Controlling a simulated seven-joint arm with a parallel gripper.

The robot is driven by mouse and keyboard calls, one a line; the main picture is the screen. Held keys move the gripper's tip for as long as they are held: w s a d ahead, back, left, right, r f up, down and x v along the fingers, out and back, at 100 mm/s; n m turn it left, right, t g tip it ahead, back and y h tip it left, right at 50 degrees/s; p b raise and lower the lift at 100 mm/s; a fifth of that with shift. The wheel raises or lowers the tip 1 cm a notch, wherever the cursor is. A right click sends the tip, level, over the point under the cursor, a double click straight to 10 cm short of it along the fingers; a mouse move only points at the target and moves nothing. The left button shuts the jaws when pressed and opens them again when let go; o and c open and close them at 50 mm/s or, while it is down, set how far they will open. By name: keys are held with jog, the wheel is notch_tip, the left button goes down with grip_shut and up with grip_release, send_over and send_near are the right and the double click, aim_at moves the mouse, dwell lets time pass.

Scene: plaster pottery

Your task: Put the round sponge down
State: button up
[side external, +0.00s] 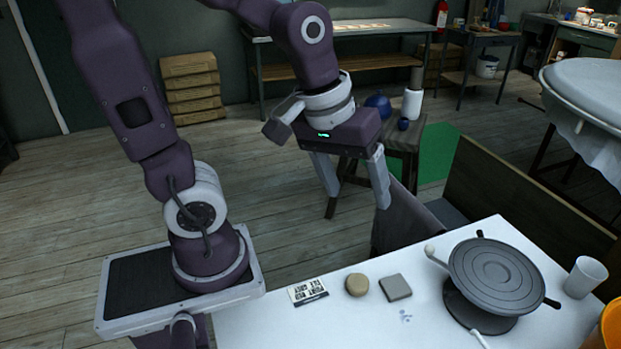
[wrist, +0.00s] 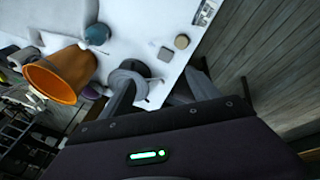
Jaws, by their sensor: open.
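The round sponge (side external: 357,285) is a small tan disc lying flat on the white table, between a printed card and a grey square block. It also shows in the wrist view (wrist: 182,41), resting on the table. My gripper (side external: 358,198) is open and empty, raised well above the table and behind its far edge in the side view. Its two fingers are spread apart in the wrist view (wrist: 165,78), with the sponge beyond them. Nothing is between the fingers.
The printed card (side external: 308,291) and grey square block (side external: 396,288) flank the sponge. A dark turntable (side external: 495,275), a white cup (side external: 586,277) and an orange bucket (side external: 612,325) stand to the right. The white table is clear in front of the sponge.

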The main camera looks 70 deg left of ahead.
jog(key=s+r+m+t, duration=0.1)
jog(key=s+r+m, duration=0.3)
jog(key=s+m, duration=0.2)
jog(key=shift+s+a+r+m+t+y, duration=0.2)
jog(key=shift+s+m+t+y, duration=0.15)
jog(key=shift+s, duration=0.85)
jog(key=shift+o, duration=0.6)
